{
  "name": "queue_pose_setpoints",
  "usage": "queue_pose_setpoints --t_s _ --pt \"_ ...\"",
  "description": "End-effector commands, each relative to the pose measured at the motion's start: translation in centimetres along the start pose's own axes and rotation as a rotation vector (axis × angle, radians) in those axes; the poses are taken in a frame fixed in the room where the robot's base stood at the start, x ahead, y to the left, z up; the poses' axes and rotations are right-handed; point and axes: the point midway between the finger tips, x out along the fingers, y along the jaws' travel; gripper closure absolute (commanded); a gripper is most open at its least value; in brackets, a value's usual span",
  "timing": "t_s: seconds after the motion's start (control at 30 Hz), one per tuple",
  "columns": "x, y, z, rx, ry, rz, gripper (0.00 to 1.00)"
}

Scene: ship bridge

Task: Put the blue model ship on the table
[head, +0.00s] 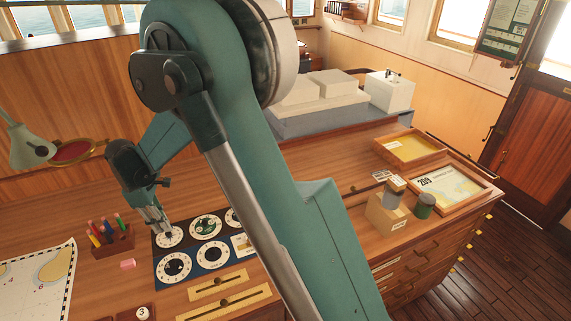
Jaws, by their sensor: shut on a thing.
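My gripper (158,224) is at the left of the head view, pointing down in front of the dial panel (176,289). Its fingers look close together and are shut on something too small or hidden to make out. I cannot make out a blue model ship anywhere in this view; my large teal arm hides much of the middle. The wooden table (320,170) runs across the view, with a bare stretch behind the dial panel and to the right of my arm.
A pen holder (112,241), a pink block (128,264) and a chart (35,283) lie left. At right are a box (388,214), a green jar (425,206) and framed trays (410,147). A lamp (30,146) overhangs far left.

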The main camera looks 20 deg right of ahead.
Motion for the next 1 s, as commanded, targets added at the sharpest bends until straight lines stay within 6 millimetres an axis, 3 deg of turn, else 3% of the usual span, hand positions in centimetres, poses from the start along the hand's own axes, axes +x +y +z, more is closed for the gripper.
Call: queue_pose_setpoints --t_s 0.4,1.0 --pt "1.1 8.1 9.2 0.150 0.000 -0.018 0.93" --pt "2.8 17.1 24.2 0.358 0.000 -0.044 0.93"
